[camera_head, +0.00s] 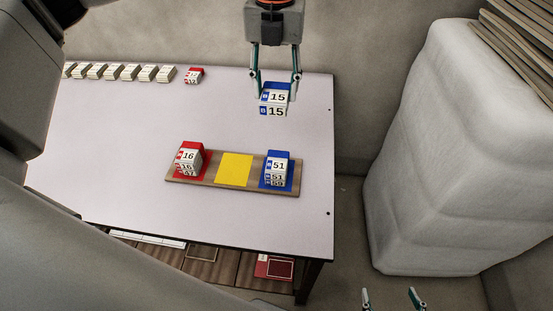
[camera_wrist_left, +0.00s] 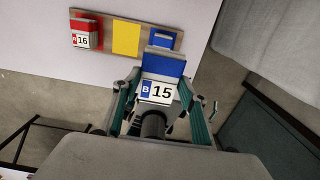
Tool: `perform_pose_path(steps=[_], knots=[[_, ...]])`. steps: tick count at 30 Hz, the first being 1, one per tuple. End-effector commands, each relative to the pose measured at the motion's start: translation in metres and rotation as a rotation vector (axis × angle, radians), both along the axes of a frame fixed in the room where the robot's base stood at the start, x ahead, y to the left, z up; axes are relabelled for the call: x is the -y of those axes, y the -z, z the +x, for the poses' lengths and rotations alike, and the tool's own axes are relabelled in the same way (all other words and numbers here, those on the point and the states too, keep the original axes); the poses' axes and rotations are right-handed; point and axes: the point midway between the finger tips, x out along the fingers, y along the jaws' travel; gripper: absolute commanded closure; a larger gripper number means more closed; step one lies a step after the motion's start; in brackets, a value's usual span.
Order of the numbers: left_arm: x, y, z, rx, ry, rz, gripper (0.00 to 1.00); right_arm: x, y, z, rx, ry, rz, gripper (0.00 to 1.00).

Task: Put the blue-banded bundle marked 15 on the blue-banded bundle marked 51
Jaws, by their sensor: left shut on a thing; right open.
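The blue-banded bundle marked 15 (camera_head: 277,98) is held in my left gripper (camera_head: 276,88), whose fingers are shut on its two sides. It is over the far right part of the table, beyond the board, and shows close up in the left wrist view (camera_wrist_left: 160,91). The blue-banded bundle marked 51 (camera_head: 279,166) tops a stack on the blue right end of the board. In the left wrist view the held bundle hides most of that blue end (camera_wrist_left: 164,39). My right gripper (camera_head: 390,298) is open and empty at the bottom right, off the table.
The wooden board (camera_head: 209,180) also bears a red-banded stack marked 16 (camera_head: 188,157) and a bare yellow square (camera_head: 234,169). A red-banded bundle marked 12 (camera_head: 194,76) and a row of pale bundles (camera_head: 114,72) line the far edge. A wrapped bale (camera_head: 435,150) stands right of the table.

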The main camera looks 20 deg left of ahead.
Motion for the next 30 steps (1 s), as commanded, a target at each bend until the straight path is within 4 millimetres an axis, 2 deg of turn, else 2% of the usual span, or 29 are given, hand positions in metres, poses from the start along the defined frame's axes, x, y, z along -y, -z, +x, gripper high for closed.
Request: perform_pose_path(steps=[2,5,15,19,23,30], knots=[[0.004,0.005,0.0,-0.002,-0.002,0.004,0.79,0.0,0.002,-0.001,-0.001,0.0,0.0,0.21],[0.005,0.022,0.0,-0.005,-0.002,0.004,0.79,0.0,0.003,-0.001,-0.002,-0.001,0.0,0.21],[0.004,0.105,-0.001,-0.005,-0.003,0.004,0.79,0.0,0.007,-0.002,-0.004,-0.001,-0.002,0.21],[0.004,0.132,0.0,-0.003,-0.002,0.002,0.79,0.0,0.006,-0.001,-0.001,-0.002,-0.003,0.21],[0.004,0.149,0.0,-0.002,-0.003,0.003,0.79,0.0,0.006,0.0,0.001,-0.002,-0.004,0.21],[0.004,0.164,0.0,-0.001,-0.003,0.004,0.79,0.001,0.007,0.0,0.002,-0.002,-0.006,0.21]])
